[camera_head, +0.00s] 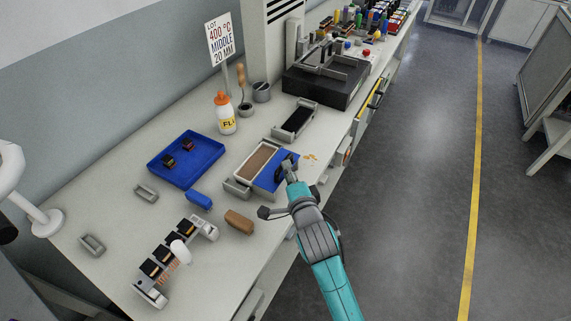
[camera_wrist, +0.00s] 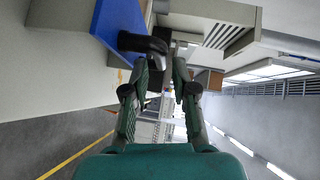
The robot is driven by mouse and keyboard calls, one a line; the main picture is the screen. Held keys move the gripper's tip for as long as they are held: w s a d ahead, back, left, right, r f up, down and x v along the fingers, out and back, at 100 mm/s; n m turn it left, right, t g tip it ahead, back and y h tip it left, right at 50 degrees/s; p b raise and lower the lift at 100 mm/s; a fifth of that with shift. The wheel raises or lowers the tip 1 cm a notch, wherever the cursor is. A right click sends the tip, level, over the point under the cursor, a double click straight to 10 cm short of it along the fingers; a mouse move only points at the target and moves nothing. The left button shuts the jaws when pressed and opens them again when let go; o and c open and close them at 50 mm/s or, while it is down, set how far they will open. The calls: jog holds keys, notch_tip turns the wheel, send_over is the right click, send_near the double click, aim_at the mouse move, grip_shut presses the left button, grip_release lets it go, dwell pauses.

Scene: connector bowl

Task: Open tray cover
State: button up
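The tray (camera_head: 239,173) has a pale rim and brown contents that show on its left side. Its blue cover (camera_head: 268,181) lies to the right, beside or partly over the tray, leaving much of the brown exposed. The cover also shows tilted at the upper left of the wrist view (camera_wrist: 118,20). A black handle (camera_wrist: 140,41) stands out from it. My gripper (camera_head: 289,170) is at the cover's right side. In the wrist view its fingertips (camera_wrist: 161,66) are apart, with the handle's end at the gap between them. I cannot tell whether they touch it.
A grey holder with a black block (camera_head: 297,120) stands behind the tray. A blue bin (camera_head: 187,178) with small dark parts and a white bottle (camera_head: 226,115) stand left. A brown brush-like block (camera_head: 239,221) lies in front. The bench's front edge is close to my arm.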

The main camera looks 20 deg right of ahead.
jog(key=v, duration=0.7)
jog(key=shift+s, duration=0.35)
jog(key=s+a+f+n+y, duration=0.1)
jog(key=s+f+n, duration=0.25)
jog(key=s, duration=0.55)
jog(key=s+a+f+n+y, duration=0.1)
jog(key=s+f+n, duration=0.1)
jog(key=s+n, duration=0.45)
jog(key=s+a+f+n+y, duration=0.1)
jog(key=s+f+n, duration=0.15)
jog(key=s, duration=0.75)
jog(key=s+r+n, duration=0.1)
jog(key=s+n, duration=0.2)
jog(key=s, duration=0.2)
jog(key=s+r+n+g, duration=0.1)
jog(key=s+r+n, duration=0.1)
jog(key=s, duration=0.3)
jog(key=shift+s+r+n, duration=0.25)
jog(key=shift+s+n, duration=0.05)
jog(key=shift+n, duration=0.15)
